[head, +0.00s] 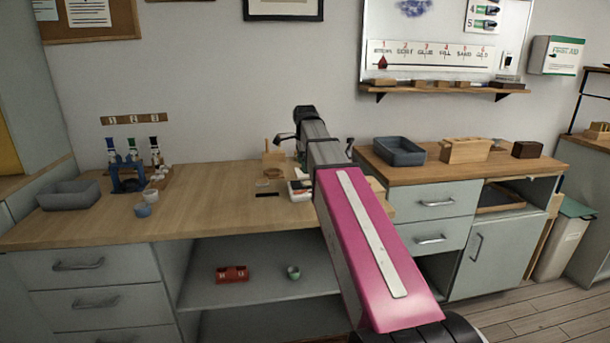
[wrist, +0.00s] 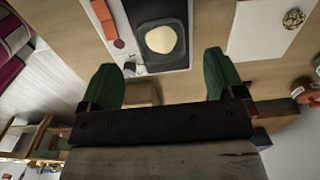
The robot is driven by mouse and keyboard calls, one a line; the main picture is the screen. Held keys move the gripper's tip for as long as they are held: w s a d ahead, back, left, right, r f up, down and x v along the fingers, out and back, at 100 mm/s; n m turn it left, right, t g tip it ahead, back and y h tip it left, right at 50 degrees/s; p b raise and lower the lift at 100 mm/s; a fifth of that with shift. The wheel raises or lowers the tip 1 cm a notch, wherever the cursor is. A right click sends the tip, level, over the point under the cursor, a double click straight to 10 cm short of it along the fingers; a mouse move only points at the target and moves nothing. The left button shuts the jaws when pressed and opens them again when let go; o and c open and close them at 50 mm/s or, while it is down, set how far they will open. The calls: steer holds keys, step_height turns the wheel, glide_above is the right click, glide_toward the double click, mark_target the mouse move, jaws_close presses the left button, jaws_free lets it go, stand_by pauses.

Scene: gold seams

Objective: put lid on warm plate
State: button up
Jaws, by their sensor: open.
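The likely warm plate is a dark square plate (wrist: 151,15) on a white base in the wrist view. A pale cream round patch or disc (wrist: 160,39) is on it. I cannot tell whether this disc is the lid, and no other lid is clear. My gripper (wrist: 163,76) has two green fingers, spread apart with nothing between them, just short of the plate in the picture. In the head view a white device (head: 300,190) is partly hidden behind my pink arm; it may be the same plate. My fingers cannot be made out there.
The wooden worktop (head: 220,200) has free room at its middle. A grey tray (head: 68,194) and small cups (head: 143,210) are at left. Orange jars (wrist: 303,92) are at the wrist view's right.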

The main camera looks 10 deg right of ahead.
step_height(320, 180, up, 6)
steer(key=shift+r, duration=0.15)
